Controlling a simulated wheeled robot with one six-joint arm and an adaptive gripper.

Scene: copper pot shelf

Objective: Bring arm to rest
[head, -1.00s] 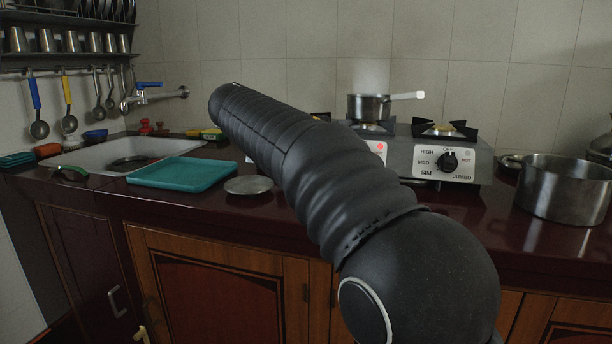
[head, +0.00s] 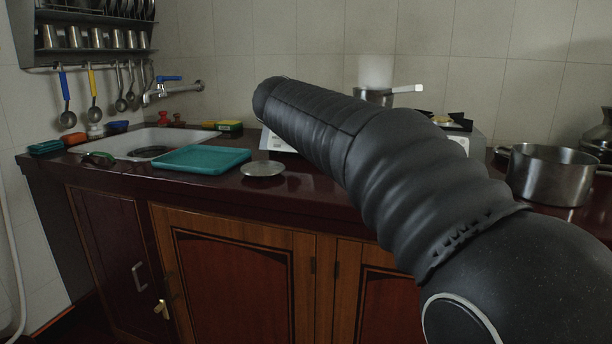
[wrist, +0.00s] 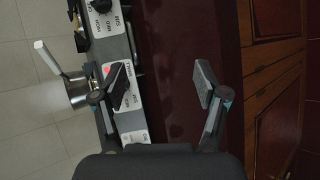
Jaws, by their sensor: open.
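My gripper (wrist: 161,84) shows in the wrist view with its two fingers wide apart and nothing between them. It is above the dark red counter (wrist: 172,40), beside the stove (wrist: 130,70), and the wrist view is turned sideways. In the head view my arm reaches from the lower right up toward the middle left, and the gripper itself is hidden. The arm covers much of the stove there.
A steaming saucepan (head: 374,97) stands on the stove, and a large steel pot (head: 552,176) is to the right. A metal lid or plate (head: 263,169), a teal tray (head: 202,160) and a sink (head: 118,146) are to the left. Wooden cabinets (head: 240,275) stand below.

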